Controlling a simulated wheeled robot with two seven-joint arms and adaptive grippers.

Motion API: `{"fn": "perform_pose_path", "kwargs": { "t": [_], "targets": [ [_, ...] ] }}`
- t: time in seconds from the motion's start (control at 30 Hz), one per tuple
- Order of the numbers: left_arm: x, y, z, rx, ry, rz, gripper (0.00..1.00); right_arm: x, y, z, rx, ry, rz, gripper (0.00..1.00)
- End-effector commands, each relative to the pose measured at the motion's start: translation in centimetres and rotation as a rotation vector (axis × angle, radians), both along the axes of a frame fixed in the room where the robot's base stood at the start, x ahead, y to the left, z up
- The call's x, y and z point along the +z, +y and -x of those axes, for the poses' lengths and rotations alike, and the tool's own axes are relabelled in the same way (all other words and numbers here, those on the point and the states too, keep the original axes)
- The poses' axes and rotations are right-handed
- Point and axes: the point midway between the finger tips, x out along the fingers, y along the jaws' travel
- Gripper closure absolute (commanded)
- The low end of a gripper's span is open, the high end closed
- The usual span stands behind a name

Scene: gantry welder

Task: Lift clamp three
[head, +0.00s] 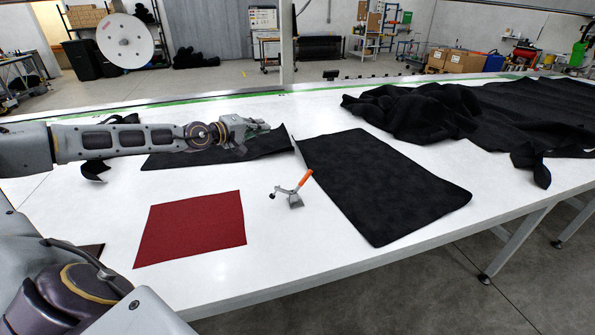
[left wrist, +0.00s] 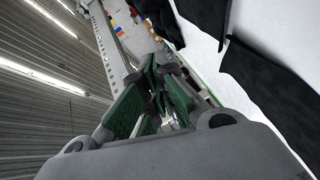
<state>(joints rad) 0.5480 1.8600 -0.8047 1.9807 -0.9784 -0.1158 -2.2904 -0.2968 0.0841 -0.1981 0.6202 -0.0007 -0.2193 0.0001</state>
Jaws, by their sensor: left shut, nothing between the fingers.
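A toggle clamp (head: 295,199) with an orange handle and a grey metal base stands on the white table, between a red cloth and a black sheet. The handle slants up to the right; I see no number on it. My left gripper (head: 262,128) is shut and empty, reaching in from the left above a black strip of cloth. It is farther back on the table than the clamp and apart from it. The left wrist view shows its green-padded fingers (left wrist: 158,92) close together, with no clamp visible. My right gripper is not in view.
The red cloth (head: 195,228) lies left of the clamp and the flat black sheet (head: 385,185) lies right of it. A crumpled black fabric (head: 430,110) covers the back right. The white table (head: 290,255) is bare in front of the clamp.

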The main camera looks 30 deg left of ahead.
Motion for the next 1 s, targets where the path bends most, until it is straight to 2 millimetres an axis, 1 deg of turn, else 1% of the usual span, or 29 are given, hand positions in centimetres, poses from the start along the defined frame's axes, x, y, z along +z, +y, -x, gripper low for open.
{"fn": "perform_pose_path", "kwargs": {
  "t": [0.03,0.1,0.2,0.4,0.5,0.67,0.83,1.0],
  "targets": [
    [-0.9,-0.9,0.4,-0.023,0.042,0.008,1.00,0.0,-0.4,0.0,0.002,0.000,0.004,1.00],
    [-2.2,-2.0,0.9,-0.057,0.104,0.020,1.00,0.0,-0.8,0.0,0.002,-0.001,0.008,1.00],
    [-3.9,-3.4,1.9,-0.102,0.188,0.033,1.00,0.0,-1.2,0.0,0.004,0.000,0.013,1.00],
    [-6.6,-5.1,3.8,-0.185,0.337,0.038,1.00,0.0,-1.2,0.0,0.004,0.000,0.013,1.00],
    [-7.5,-5.6,4.7,-0.219,0.388,0.028,1.00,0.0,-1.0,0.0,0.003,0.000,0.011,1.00],
    [-8.3,-6.0,5.4,-0.251,0.427,0.012,1.00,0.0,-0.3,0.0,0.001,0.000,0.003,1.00],
    [-8.3,-6.0,5.4,-0.255,0.423,0.002,1.00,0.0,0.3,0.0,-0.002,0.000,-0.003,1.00],
    [-8.2,-6.0,5.4,-0.254,0.423,0.002,1.00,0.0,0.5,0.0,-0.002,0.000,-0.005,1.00]
  ]
}}
